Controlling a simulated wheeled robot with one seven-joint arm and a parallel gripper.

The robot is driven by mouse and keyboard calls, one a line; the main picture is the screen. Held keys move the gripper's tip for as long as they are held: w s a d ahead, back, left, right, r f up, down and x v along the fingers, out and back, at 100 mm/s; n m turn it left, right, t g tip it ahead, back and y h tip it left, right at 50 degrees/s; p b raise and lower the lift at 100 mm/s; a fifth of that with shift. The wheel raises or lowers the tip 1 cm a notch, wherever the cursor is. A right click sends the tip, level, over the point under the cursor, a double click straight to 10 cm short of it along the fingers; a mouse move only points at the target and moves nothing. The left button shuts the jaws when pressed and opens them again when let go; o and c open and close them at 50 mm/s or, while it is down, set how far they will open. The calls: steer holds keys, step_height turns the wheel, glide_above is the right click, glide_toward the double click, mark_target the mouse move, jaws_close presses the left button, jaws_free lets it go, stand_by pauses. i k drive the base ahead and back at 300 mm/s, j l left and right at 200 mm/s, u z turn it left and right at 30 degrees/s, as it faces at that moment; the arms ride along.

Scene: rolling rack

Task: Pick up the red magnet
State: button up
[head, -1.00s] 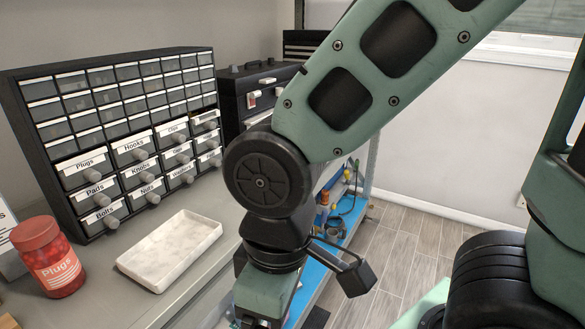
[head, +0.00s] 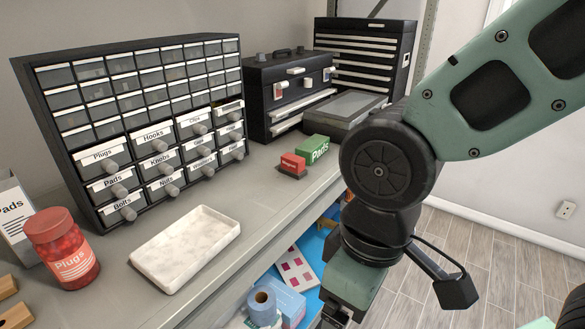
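My gripper (head: 337,316) is at the bottom edge of the head view, right of the bench's front edge and well apart from the red box. Its fingers are mostly cut off by the frame, so its opening does not show. My arm covers part of the bench's right end.
A black drawer cabinet (head: 84,137) stands left, with black toolboxes (head: 287,95) behind. A white tray (head: 187,247) and red jar (head: 62,248) are on the bench. A lower blue shelf (head: 310,262) holds a blue roll (head: 262,305). Bench space between tray and red box is clear.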

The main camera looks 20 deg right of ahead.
mark_target(292, 166)
steer(key=l+u, duration=0.1)
steer(key=l, duration=0.3)
steer(key=i+l, duration=0.15)
steer(key=l, duration=0.3)
steer(key=i+l+u, duration=0.3)
steer(key=i+l, duration=0.2)
steer(key=i+j+u, duration=0.15)
steer(key=i, duration=0.4)
